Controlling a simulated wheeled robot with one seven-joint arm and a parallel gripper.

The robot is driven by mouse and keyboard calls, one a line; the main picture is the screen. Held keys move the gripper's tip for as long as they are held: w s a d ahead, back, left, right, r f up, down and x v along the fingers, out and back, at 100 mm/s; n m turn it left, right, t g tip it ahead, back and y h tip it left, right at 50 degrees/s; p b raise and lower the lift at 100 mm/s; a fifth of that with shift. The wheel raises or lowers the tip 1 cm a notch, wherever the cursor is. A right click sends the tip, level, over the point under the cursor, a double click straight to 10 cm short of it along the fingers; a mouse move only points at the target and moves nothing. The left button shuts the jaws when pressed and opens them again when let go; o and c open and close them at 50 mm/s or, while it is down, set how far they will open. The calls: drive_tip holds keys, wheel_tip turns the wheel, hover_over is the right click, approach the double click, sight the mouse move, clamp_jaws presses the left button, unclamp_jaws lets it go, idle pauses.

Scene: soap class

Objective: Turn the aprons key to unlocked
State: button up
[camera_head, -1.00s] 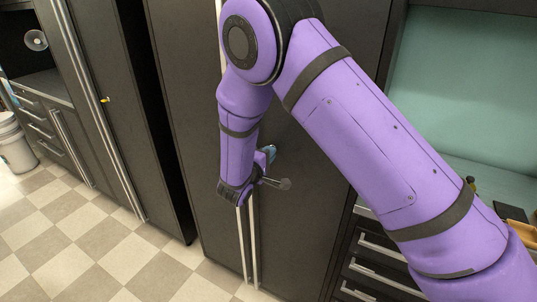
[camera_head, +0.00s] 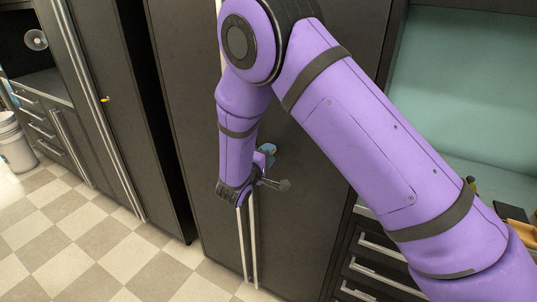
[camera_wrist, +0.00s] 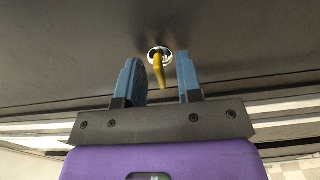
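A yellow key (camera_wrist: 159,72) sits in a round silver lock (camera_wrist: 167,52) on a dark cabinet door (camera_wrist: 60,45) in the wrist view. The key hangs down from the lock, tilted slightly. My gripper (camera_wrist: 158,60) is open, with one blue finger on each side of the key. Gaps show between the key and both fingers. In the head view my gripper (camera_head: 268,150) is at the dark cabinet door (camera_head: 310,190) in the middle; my arm hides this key and lock there. I can read no aprons label.
Another yellow key (camera_head: 105,99) is on the dark cabinet at left. Long silver handles (camera_head: 247,245) run down the doors below my gripper. Drawers (camera_head: 375,265) and a teal-backed counter (camera_head: 470,90) are at right. The checkered floor (camera_head: 90,240) at left is clear.

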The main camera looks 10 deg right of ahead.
drive_tip(key=v, duration=1)
drive_tip(key=shift+s, duration=0.15)
drive_tip(key=shift+a, duration=0.1)
drive_tip(key=s+d+r+m+g, duration=0.4)
drive_tip(key=d+r+g, duration=0.2)
drive_tip(key=d+r, duration=0.4)
drive_tip(key=s+d+r+m+g, duration=0.35)
drive_tip(key=d+r+g, duration=0.35)
drive_tip(key=d, duration=0.5)
drive_tip(key=s+d+r+m+t+y, duration=0.1)
drive_tip(key=s+r+y, duration=0.4)
drive_tip(key=s, duration=0.5)
drive_tip(key=s+d+r+m+t+y, duration=0.2)
drive_tip(key=s+d+r+y, duration=0.3)
drive_tip(key=s, duration=0.6)
drive_tip(key=shift+s+r+t+y, duration=0.15)
drive_tip(key=shift+r+t+y, duration=0.15)
drive_tip(key=shift+r+t, duration=0.1)
